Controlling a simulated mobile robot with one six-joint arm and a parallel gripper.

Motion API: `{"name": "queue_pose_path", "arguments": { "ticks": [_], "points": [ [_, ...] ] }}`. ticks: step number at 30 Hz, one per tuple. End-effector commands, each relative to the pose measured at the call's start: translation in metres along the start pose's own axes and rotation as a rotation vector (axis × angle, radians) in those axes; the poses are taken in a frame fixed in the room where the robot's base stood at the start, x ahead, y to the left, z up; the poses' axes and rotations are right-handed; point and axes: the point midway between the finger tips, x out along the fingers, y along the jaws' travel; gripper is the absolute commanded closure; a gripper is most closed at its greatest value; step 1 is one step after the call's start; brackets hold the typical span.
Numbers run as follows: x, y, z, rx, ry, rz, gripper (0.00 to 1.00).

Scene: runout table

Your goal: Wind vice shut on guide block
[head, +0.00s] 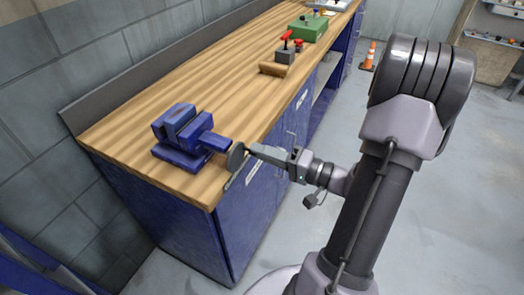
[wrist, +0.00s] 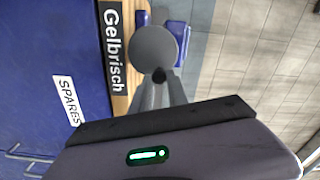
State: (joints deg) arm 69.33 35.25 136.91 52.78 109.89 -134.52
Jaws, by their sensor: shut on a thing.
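The blue vice (head: 196,133) stands upright on the wooden bench near its near end, with its screw side facing the bench's front edge. A round grey handwheel (head: 236,158) sits at the vice's front, by the bench edge; it also shows in the wrist view (wrist: 153,46). My gripper (head: 252,151) reaches in from the right, and its fingers (wrist: 158,82) are shut on the dark knob (wrist: 158,74) at the wheel's rim. I cannot make out a separate guide block between the jaws, nor how wide the jaw gap is.
The wooden bench top (head: 225,95) is clear behind the vice. Farther along are a brown block (head: 273,69), a grey block with a red handle (head: 286,56) and a green box (head: 307,29). Blue cabinets with handles lie below the edge. An orange cone (head: 369,56) stands on the floor.

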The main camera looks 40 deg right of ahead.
Motion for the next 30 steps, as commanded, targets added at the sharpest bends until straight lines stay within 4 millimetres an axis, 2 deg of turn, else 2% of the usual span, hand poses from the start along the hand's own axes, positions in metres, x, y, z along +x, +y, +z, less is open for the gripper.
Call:
{"name": "queue_pose_path", "arguments": {
  "ticks": [5, 10, 18, 24, 30],
  "points": [
    [0.000, 0.002, 0.001, 0.020, -0.004, 0.002, 1.00],
    [0.000, 0.010, 0.002, 0.277, -0.004, 0.002, 1.00],
    [0.000, 0.012, 0.003, 0.322, -0.005, 0.003, 1.00],
    [0.000, 0.020, 0.006, 0.593, -0.005, 0.003, 1.00],
    [0.000, 0.021, 0.006, 0.599, -0.004, 0.003, 1.00]
  ]
}}
